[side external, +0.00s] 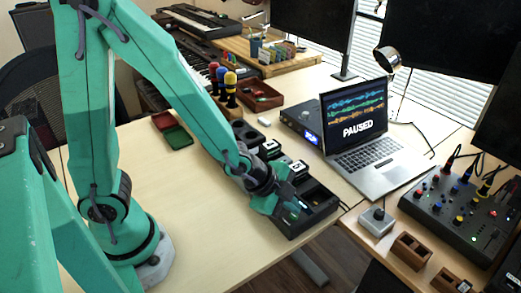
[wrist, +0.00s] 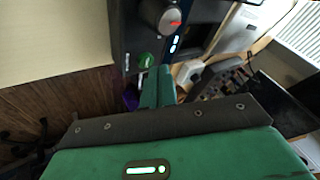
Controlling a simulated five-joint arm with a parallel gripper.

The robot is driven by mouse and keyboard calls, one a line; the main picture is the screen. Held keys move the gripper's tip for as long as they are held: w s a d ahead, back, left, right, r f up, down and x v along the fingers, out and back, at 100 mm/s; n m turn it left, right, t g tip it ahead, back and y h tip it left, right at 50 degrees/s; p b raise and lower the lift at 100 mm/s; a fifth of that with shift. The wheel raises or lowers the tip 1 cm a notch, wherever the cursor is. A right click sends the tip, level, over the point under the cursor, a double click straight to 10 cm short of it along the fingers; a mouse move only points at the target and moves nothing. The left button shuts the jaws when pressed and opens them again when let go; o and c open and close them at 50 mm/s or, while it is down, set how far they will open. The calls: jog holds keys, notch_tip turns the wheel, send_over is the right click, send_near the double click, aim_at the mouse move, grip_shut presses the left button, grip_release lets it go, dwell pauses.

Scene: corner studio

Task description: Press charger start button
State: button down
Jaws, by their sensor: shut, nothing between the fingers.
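The charger (side external: 318,208) is a long black unit with several bays near the front right edge of the light wooden table. In the wrist view its dark panel (wrist: 130,35) carries a round green button (wrist: 147,60), which looks like the start button, below a grey knob (wrist: 160,15) with a red mark. My gripper (side external: 290,212) is shut and empty over the front end of the charger. In the wrist view my green fingertips (wrist: 158,75) are just beside and below the green button. I cannot tell whether they touch it. The side view hides the button behind my gripper.
A laptop (side external: 365,150) reading PAUSED stands on the right desk. A small grey box (side external: 376,222) with a knob and a mixer (side external: 460,210) are nearby. A red and green tray (side external: 172,130) lies at the back left. The table's middle is clear.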

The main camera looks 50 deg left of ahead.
aim_at(290, 216)
jog(key=shift+f, duration=0.1)
jog(key=shift+f, duration=0.3)
dwell(0.6)
jog(key=shift+r, duration=0.4)
jog(key=shift+r, duration=0.2)
dwell(0.3)
jog(key=shift+r, duration=2.8)
